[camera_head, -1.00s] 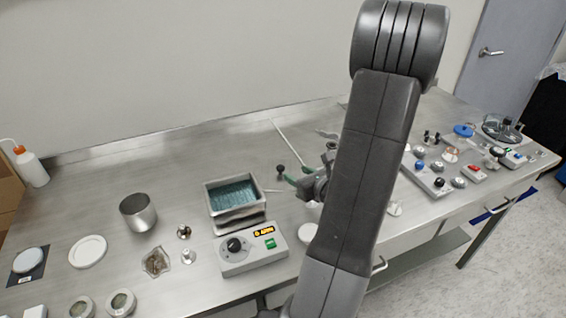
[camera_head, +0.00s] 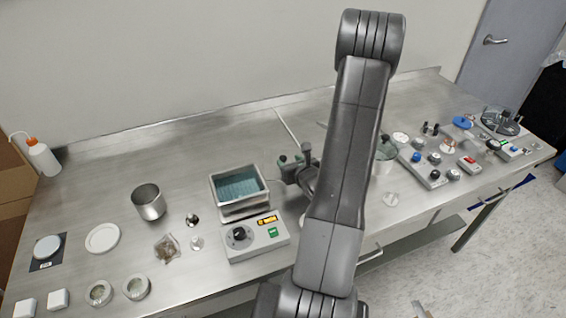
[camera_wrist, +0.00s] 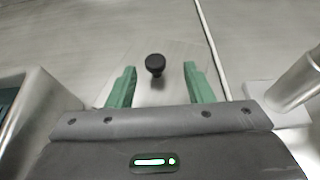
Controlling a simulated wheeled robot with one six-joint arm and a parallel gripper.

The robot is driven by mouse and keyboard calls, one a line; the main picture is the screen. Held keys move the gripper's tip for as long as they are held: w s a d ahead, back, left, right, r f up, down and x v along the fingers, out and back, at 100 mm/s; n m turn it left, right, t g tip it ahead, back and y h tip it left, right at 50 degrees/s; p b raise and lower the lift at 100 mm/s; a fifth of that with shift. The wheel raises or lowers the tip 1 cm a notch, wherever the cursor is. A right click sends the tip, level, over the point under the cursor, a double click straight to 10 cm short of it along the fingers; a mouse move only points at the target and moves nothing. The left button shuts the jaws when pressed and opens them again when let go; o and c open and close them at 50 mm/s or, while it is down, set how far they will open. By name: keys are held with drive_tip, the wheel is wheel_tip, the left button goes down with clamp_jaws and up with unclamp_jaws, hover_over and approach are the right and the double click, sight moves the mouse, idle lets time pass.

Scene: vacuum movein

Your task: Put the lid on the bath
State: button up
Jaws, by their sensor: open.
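The bath (camera_head: 264,205) is a rectangular metal tank of blue-green water. It is uncovered, behind a white control box (camera_head: 256,240); its edge shows at the left of the wrist view (camera_wrist: 22,118). The lid's round black knob (camera_wrist: 155,64) stands up in the wrist view, on a flat greyish plate (camera_wrist: 152,92) that is hard to tell from the bench. My gripper (camera_wrist: 160,70) is open, one green finger on each side of the knob, with gaps showing. In the head view my gripper (camera_head: 291,162) is just right of the bath, and the lid is not clearly visible there.
A thin pale rod (camera_head: 287,125) runs behind my gripper. A metal cylinder (camera_wrist: 298,82) stands close on the right in the wrist view. A metal beaker (camera_head: 149,203) stands left of the bath. Several devices (camera_head: 428,170) fill the right side. The back of the bench is mostly clear.

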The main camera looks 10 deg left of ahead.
sight(284, 159)
drive_tip(key=shift+s+a+p+x, duration=0.15)
drive_tip(key=shift+p+x, duration=0.45)
drive_tip(key=shift+x, duration=0.75)
drive_tip(key=shift+s+a+p+x, duration=0.15)
drive_tip(key=shift+p+x, duration=0.4)
drive_tip(key=shift+x, duration=0.8)
drive_tip(key=shift+f, duration=0.1)
clamp_jaws()
